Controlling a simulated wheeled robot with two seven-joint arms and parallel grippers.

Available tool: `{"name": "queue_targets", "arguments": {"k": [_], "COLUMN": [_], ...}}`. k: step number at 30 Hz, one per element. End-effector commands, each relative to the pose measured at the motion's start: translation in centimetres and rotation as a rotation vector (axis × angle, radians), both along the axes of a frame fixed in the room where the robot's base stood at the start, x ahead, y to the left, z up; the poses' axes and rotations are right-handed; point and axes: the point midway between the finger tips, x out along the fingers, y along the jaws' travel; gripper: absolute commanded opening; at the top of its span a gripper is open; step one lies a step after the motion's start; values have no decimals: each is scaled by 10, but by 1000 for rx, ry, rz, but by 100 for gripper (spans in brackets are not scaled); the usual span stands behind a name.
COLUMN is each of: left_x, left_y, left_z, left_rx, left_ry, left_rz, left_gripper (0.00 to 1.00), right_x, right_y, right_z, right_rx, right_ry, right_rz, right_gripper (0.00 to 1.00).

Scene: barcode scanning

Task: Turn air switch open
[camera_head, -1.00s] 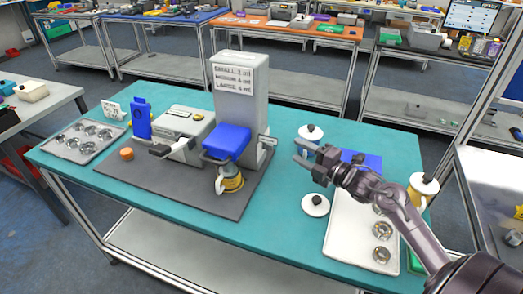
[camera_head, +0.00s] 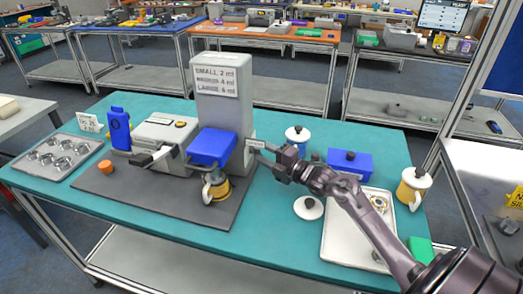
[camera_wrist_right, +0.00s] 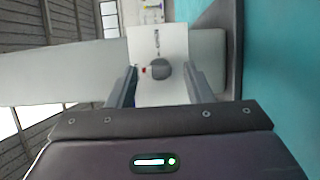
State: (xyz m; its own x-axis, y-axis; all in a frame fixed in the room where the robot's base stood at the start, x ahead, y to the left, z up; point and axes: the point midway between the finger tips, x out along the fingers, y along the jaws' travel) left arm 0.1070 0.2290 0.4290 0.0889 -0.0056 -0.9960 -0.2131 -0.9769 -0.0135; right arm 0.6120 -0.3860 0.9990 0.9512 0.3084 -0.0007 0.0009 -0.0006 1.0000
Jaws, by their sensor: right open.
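The tall grey machine (camera_head: 222,75) stands at the back middle of the table, with a small switch plate (camera_head: 257,143) on its right side. In the right wrist view the white plate (camera_wrist_right: 148,40) carries a round grey switch knob (camera_wrist_right: 161,69) and a small red mark. My right gripper (camera_head: 264,152) is open, its fingertips close to the plate. In the wrist view its two fingers lie on either side of the knob; I cannot tell whether they touch it. In the head view the fingers partly hide the knob. My left gripper is not in view.
A blue-topped part (camera_head: 212,147) with a yellow cup (camera_head: 217,188) below it stands in front of the machine. A metal tray (camera_head: 30,165) is at far left.

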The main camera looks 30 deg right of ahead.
Motion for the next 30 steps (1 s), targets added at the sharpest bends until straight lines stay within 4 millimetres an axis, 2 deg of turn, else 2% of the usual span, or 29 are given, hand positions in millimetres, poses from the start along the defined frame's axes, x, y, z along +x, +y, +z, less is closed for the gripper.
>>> {"name": "queue_targets", "arguments": {"k": [4, 13, 23, 30], "left_x": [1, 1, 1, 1], "left_y": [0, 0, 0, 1], "left_z": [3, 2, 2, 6], "left_rx": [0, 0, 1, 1], "left_ry": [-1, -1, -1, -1], "left_rz": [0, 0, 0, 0], "left_gripper": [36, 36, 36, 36], "right_x": [9, 10, 10, 10], "right_y": [3, 4, 4, 4], "right_z": [1, 0, 0, 1], "right_rx": [0, -1, -1, 16], "right_ry": [-1, 1, 1, 16], "right_rz": [0, 1, 1, 1], "right_gripper": [46, 45, 2, 2]}}
